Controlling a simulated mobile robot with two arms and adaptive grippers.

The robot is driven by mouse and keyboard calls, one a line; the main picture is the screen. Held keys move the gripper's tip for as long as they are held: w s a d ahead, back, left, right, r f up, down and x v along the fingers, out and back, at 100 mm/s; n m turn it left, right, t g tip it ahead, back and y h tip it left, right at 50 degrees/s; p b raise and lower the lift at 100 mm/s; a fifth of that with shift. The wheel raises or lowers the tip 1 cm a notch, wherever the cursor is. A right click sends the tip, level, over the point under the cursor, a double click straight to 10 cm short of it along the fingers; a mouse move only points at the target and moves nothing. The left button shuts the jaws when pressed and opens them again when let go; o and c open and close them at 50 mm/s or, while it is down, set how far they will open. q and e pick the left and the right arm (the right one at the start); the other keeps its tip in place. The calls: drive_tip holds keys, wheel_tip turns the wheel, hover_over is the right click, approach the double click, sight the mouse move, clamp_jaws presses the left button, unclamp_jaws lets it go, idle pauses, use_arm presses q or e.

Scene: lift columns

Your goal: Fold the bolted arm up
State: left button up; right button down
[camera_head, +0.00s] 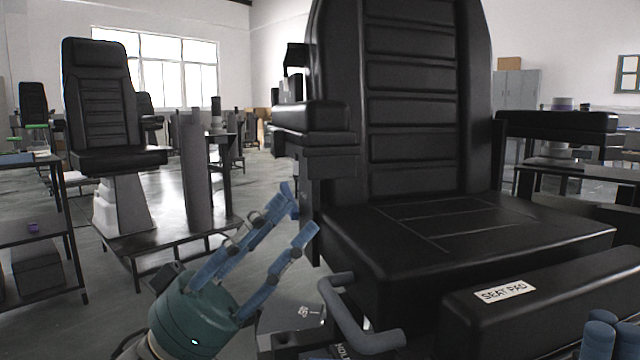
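A large black padded chair with a seat (450,225) fills the right half of the head view. A black armrest (315,117) stands out level on its left side, above a dark bracket (330,165). Another black armrest (555,124) is level on its right side. I cannot tell which is the bolted arm; no bolts are clear. My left gripper (300,211) is open with blue fingers spread, its tips beside the chair's left side, below the left armrest. Nothing shows between them. My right gripper (600,336) is cut off at the bottom right corner; only blue finger parts show.
A black pad (560,300) labelled SEAT PAD lies in front of the seat. A curved grey-blue handle (362,325) is right of my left gripper. A second black chair (100,105) stands on a platform at the left, near a dark shelf table (35,205). Floor between is clear.

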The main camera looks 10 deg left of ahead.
sight(294, 142)
use_arm(q)
drive_tip(key=b+x, duration=0.1)
drive_tip(key=x, duration=0.6)
drive_tip(key=shift+w, duration=0.1)
drive_tip(key=shift+c, duration=0.3)
clamp_jaws()
